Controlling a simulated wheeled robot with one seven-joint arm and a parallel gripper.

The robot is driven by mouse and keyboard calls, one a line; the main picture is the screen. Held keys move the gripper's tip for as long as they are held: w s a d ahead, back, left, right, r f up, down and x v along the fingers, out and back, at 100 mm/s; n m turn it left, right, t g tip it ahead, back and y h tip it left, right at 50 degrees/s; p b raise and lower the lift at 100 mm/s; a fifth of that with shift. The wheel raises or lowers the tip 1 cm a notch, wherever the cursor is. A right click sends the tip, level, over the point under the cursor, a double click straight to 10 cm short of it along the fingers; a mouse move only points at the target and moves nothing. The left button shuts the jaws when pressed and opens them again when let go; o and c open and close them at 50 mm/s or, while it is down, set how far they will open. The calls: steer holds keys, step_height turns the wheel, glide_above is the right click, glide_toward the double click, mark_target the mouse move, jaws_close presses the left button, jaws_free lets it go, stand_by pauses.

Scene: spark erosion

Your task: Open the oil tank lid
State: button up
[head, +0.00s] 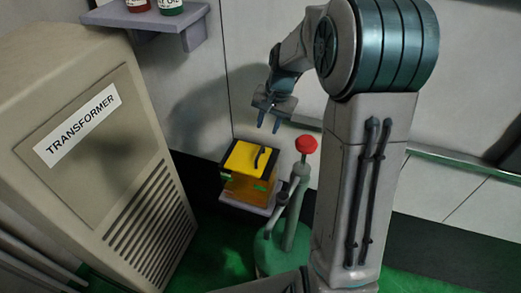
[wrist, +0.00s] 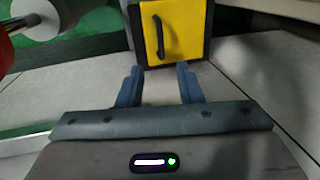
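The oil tank (head: 246,188) is a small amber box with a yellow lid (head: 243,158) and a black rim, standing low in the corner. The lid lies flat and closed on the tank, with a dark curved handle (head: 260,157) on top. In the wrist view the yellow lid (wrist: 183,30) and its black handle (wrist: 159,36) show at the top middle. My gripper (head: 269,124) is above the tank, pointing down and apart from the handle. In the wrist view its two blue fingers (wrist: 159,72) are spread with nothing between them.
A red knob (head: 306,145) on a grey-green post stands just right of the tank. The beige transformer cabinet (head: 108,135) is at the left. A shelf (head: 150,20) with bottles hangs on the wall above. The space between my gripper and the lid looks clear.

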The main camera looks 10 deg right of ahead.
mark_target(259, 153)
steer(key=f, duration=0.4)
steer(key=w+a+f, duration=0.1)
steer(key=f, duration=0.3)
steer(key=a+f+p, duration=0.1)
steer(key=f, duration=0.2)
steer(key=shift+w+f, duration=0.15)
steer(key=shift+f, duration=0.25)
jaws_close()
